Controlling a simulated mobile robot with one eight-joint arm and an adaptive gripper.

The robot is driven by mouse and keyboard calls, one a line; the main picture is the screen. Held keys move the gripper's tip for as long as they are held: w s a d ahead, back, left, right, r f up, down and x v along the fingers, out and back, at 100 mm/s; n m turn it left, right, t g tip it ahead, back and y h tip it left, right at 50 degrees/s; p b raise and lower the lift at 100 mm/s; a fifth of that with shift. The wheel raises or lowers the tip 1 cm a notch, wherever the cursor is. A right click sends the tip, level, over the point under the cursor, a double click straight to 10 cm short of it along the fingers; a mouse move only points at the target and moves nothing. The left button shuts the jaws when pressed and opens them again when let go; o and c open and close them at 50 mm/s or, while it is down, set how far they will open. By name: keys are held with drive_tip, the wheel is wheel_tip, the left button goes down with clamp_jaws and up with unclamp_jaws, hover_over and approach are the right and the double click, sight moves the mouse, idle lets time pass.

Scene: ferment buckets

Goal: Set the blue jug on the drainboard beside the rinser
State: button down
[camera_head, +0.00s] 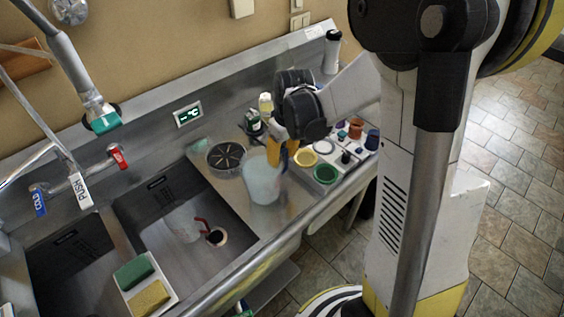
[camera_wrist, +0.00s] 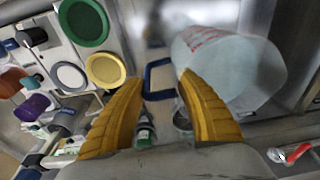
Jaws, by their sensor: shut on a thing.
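The pale blue translucent jug (camera_head: 262,181) is upright, over or on the steel drainboard (camera_head: 294,199), just right of the round black rinser (camera_head: 226,156). I cannot tell whether its base touches the steel. My gripper (camera_head: 283,153) reaches down at the jug's right side. In the wrist view, the jug (camera_wrist: 232,68) with red markings lies right of my yellow fingers (camera_wrist: 160,83). Its blue handle (camera_wrist: 150,75) is between the fingers, and my gripper is shut on it.
Another clear jug (camera_head: 187,228) with a red handle is in the sink basin. Lids, including a green one (camera_head: 326,174), and small cups lie right of the drainboard. Small bottles (camera_head: 265,103) stand behind. A sponge tray (camera_head: 146,286) sits at the sink's front.

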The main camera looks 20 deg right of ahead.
drive_tip(key=shift+f, duration=1.1)
drive_tip(key=shift+f+b, duration=0.15)
drive_tip(key=shift+b, duration=0.2)
drive_tip(key=c, duration=0.9)
unclamp_jaws()
